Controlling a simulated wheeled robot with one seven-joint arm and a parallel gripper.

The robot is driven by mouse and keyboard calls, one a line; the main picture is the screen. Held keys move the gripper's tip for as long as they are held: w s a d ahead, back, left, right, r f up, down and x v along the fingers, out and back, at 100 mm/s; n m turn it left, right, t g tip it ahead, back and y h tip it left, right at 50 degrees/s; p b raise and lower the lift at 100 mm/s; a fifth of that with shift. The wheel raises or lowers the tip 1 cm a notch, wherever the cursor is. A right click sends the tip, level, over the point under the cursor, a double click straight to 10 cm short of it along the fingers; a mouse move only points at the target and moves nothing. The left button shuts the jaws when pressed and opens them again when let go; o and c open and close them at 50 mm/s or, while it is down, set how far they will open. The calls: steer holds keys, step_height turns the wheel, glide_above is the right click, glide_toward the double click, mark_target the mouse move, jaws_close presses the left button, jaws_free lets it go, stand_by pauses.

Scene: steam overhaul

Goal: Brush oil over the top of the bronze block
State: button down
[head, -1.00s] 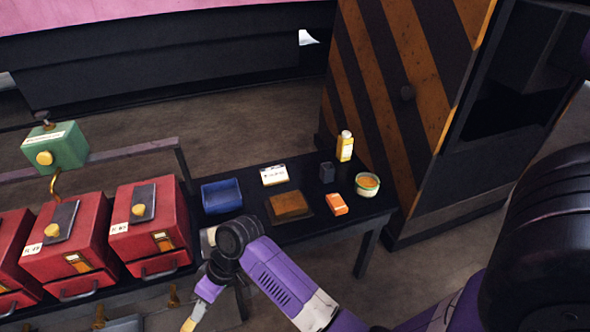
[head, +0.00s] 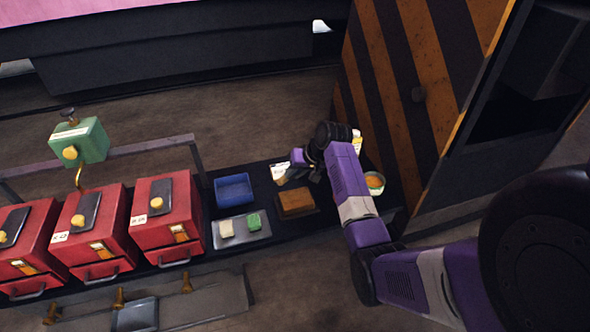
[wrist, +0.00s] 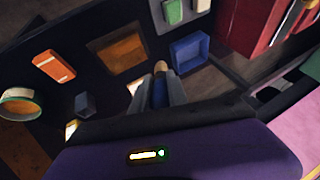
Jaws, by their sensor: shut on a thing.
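The bronze block (head: 296,201) lies flat on a dark pad on the black table; it also shows in the wrist view (wrist: 122,48). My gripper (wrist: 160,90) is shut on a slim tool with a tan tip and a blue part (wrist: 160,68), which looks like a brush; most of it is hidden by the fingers. In the head view my wrist is above the table, behind the block, and hides the fingertips. The tool appears apart from the block. A round bowl with orange contents (head: 374,182) stands right of the block; it also shows in the wrist view (wrist: 18,104).
A blue tray (head: 234,189) and a metal plate (head: 241,238) with cream and green pieces are left of the block. An orange box (wrist: 54,66) and a small dark block (wrist: 85,105) are near the bowl. Red boxes (head: 165,220) line the left; a striped cabinet (head: 425,110) stands right.

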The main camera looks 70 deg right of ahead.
steer(key=shift+s+d, duration=0.15)
steer(key=shift+d, duration=0.05)
steer(key=shift+f, duration=0.9)
step_height(320, 180, down, 3)
steer(key=shift+f+b, duration=0.1)
steer(key=shift+b, duration=0.85)
